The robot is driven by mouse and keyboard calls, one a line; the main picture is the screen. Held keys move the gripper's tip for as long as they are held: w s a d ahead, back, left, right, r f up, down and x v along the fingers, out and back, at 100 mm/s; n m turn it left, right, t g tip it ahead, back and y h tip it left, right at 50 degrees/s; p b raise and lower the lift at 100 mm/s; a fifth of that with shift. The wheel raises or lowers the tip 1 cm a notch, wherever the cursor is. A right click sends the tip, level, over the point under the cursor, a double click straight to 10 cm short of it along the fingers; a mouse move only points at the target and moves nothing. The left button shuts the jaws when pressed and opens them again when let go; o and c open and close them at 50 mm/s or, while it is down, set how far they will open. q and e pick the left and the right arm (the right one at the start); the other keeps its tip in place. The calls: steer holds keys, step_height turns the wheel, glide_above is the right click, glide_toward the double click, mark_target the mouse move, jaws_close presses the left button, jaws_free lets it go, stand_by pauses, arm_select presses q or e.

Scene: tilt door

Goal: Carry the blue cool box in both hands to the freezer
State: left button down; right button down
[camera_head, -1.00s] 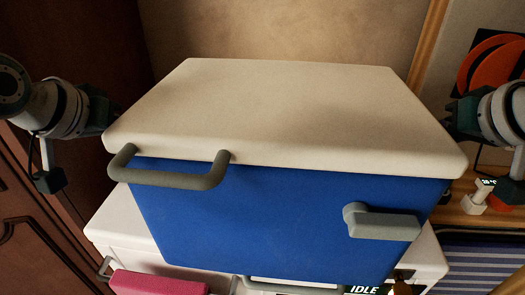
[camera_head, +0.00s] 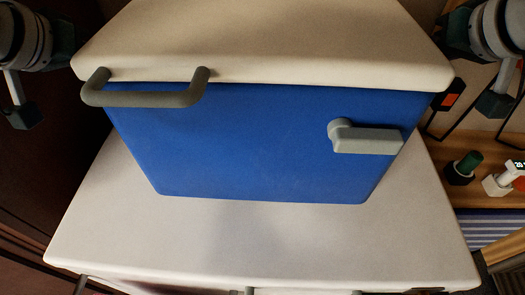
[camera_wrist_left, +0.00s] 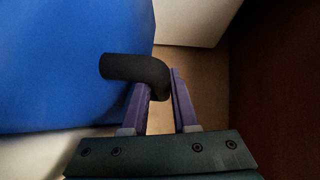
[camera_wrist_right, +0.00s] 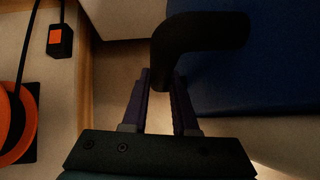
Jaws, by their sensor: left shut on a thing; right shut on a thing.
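The blue cool box (camera_head: 240,150) with its cream lid (camera_head: 260,40) fills the upper middle of the head view. A grey bar handle (camera_head: 145,98) and a grey latch (camera_head: 365,138) are on its front. In the left wrist view my left gripper (camera_wrist_left: 160,92) is shut on a dark side handle (camera_wrist_left: 132,68) of the box. In the right wrist view my right gripper (camera_wrist_right: 163,88) is shut on the other side handle (camera_wrist_right: 205,32). A white chest top (camera_head: 250,245), seemingly the freezer, lies below the box. I cannot tell whether they touch.
At the right, a wooden shelf (camera_head: 440,160) holds a green and black cylinder (camera_head: 464,167) and a small white device (camera_head: 500,183) with a display. A blue striped thing (camera_head: 485,230) is below. An orange and black object (camera_wrist_right: 15,125) shows in the right wrist view.

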stand_by(0.3)
